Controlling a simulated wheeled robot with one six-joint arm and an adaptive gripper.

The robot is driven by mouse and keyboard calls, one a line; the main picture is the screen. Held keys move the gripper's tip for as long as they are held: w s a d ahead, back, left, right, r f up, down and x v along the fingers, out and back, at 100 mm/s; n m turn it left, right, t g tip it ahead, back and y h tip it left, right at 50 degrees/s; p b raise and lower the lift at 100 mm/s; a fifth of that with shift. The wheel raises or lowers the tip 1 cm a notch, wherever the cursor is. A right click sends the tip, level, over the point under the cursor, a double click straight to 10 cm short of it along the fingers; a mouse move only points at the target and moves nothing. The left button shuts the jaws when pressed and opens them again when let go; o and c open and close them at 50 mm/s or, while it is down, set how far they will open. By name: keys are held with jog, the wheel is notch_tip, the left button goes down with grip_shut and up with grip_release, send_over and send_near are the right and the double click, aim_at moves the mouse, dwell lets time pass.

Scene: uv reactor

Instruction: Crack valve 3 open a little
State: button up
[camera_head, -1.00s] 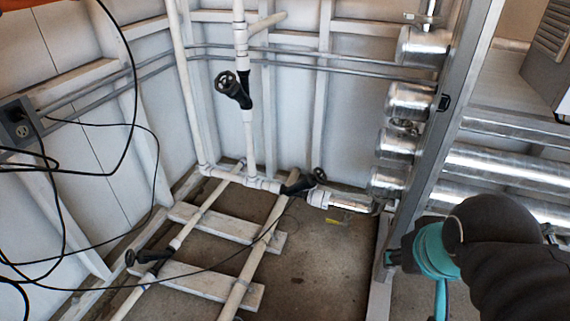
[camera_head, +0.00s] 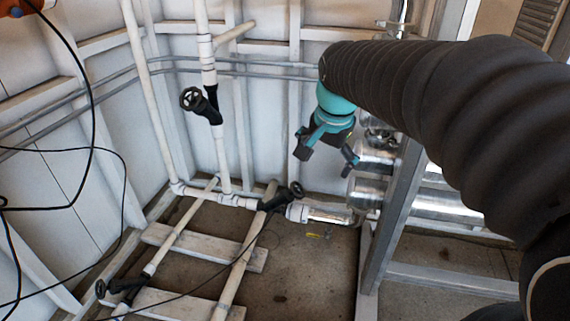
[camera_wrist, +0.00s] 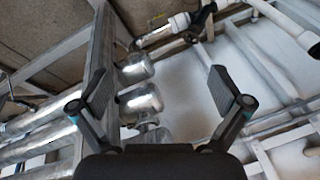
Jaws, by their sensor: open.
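Three black valves with round handwheels sit on white pipes: an upper valve (camera_head: 205,103) on the vertical pipe, a middle valve (camera_head: 280,198) near the floor, and a lower-left valve (camera_head: 120,288). No number shows on any of them, so I cannot tell which is valve 3. My gripper (camera_head: 328,158) is open and empty, right of the upper valve and above the middle one in the picture. In the wrist view my gripper's (camera_wrist: 157,88) two fingers stand wide apart with nothing between. A black valve (camera_wrist: 203,20) shows beyond the fingers at the top.
Shiny metal cylinders (camera_head: 372,190) and a grey upright post (camera_head: 392,225) stand right of my gripper. Black cables (camera_head: 92,120) hang at the left. White planks (camera_head: 190,245) lie across the floor under the pipes. Space left of my gripper, before the wall, looks clear.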

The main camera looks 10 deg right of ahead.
jog(key=w+f+m, duration=0.2)
jog(key=w+m, duration=0.2)
jog(key=w, duration=0.5)
jog(key=m+g, duration=0.3)
jog(key=m, duration=0.7)
send_over(297, 187)
notch_tip(297, 187, down, 19)
notch_tip(297, 187, down, 13)
jog(key=shift+f+b, duration=0.1)
jog(key=shift+b, duration=0.3)
jog(key=c, duration=1.1)
